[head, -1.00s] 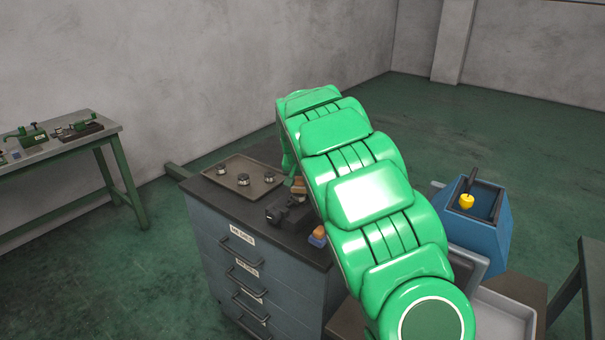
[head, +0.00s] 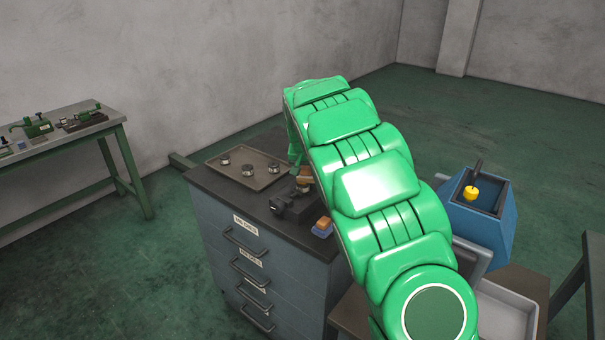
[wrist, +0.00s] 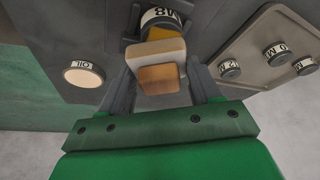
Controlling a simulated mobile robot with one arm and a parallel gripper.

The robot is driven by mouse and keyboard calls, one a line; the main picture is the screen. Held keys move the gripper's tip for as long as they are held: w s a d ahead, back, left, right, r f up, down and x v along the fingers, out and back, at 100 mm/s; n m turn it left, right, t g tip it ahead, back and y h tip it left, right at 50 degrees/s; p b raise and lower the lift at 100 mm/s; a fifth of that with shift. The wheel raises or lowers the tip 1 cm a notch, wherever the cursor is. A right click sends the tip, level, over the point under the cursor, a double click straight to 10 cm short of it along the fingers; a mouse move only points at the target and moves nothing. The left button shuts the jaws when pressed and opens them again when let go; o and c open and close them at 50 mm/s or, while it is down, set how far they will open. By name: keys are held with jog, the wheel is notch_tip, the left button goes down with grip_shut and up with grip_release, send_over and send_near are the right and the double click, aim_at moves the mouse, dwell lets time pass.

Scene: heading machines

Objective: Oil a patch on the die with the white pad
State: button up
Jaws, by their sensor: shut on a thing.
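My gripper (wrist: 163,90) is shut on a small block, the white pad (wrist: 157,53), with a cream-white layer and a brown layer (wrist: 160,79) nearer the wrist. Just beyond the pad in the wrist view is a die (wrist: 160,17) marked with an 8 and an M, in a dark holder. The pad overlaps the die's lower edge; I cannot tell whether they touch. In the head view the dark holder (head: 290,207) sits on the cabinet top, and my arm hides most of the gripper. A round pot labelled OIL (wrist: 84,74) stands left of the pad in the wrist view.
A tray (head: 262,181) with several labelled dies lies at the back of the drawer cabinet (head: 285,270). A blue bin with a yellow knob (head: 487,212) stands at right. A green bench (head: 70,140) is at far left.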

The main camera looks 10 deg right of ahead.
jog(key=shift+r, duration=4.05)
